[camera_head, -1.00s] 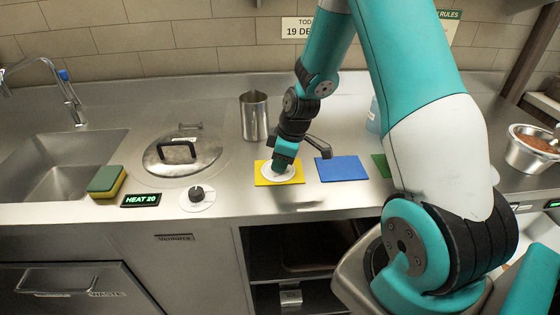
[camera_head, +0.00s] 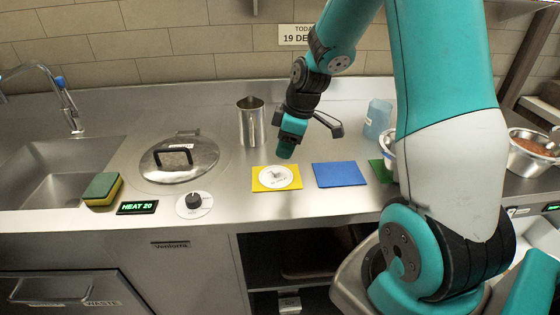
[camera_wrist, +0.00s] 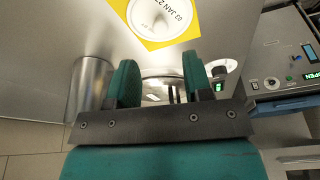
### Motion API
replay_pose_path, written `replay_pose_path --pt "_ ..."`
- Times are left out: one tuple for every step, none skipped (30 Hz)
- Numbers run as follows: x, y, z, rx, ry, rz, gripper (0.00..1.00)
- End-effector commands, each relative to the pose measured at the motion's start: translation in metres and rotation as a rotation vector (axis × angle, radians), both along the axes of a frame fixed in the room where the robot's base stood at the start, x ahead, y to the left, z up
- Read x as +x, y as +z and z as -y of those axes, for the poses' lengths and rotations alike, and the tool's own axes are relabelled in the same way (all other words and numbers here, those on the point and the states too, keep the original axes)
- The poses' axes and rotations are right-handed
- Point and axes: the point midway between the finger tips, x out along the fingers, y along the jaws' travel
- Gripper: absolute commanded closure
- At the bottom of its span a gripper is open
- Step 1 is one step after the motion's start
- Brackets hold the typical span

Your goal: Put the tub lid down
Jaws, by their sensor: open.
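The tub lid (camera_head: 277,178) is a white disc with a small knob and printed writing. It lies flat on the yellow mat (camera_head: 259,186). In the wrist view the lid (camera_wrist: 158,18) shows at the top, with a date printed on it, on the yellow mat (camera_wrist: 150,44). My gripper (camera_head: 286,154) is above the back of the lid, apart from it. In the wrist view my gripper (camera_wrist: 158,80) has its two green fingers spread with nothing between them.
A blue mat (camera_head: 339,174) and a partly hidden green mat (camera_head: 380,170) lie to the right. A steel jug (camera_head: 251,122) stands behind.

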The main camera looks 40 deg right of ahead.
Motion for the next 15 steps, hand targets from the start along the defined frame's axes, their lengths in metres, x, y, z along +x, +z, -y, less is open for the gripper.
replay_pose_path --pt "-0.002 0.01 0.002 -0.001 -0.001 0.004 0.54" --pt "-0.003 0.015 0.003 -0.002 0.0 0.005 0.54" --pt "-0.004 0.021 0.004 -0.001 -0.001 0.003 0.54" --pt "-0.004 0.025 0.005 -0.001 -0.001 0.003 0.54" --pt "-0.005 0.028 0.006 0.0 -0.001 0.003 0.54" --pt "-0.006 0.032 0.006 0.0 -0.001 0.003 0.54" --pt "-0.007 0.035 0.006 -0.001 -0.001 0.002 0.54" --pt "-0.007 0.037 0.005 0.001 0.0 0.001 0.54" --pt "-0.009 0.042 -0.001 0.005 0.0 0.001 0.54" --pt "-0.01 0.046 -0.009 0.011 0.001 0.0 0.54" --pt "-0.012 0.052 -0.021 0.018 0.001 -0.003 0.54" --pt "-0.017 0.061 -0.042 0.034 -0.001 -0.01 0.54" --pt "-0.023 0.069 -0.06 0.047 -0.003 -0.014 0.54" --pt "-0.032 0.077 -0.081 0.063 -0.006 -0.025 0.54" --pt "-0.046 0.088 -0.111 0.087 -0.012 -0.04 0.54"
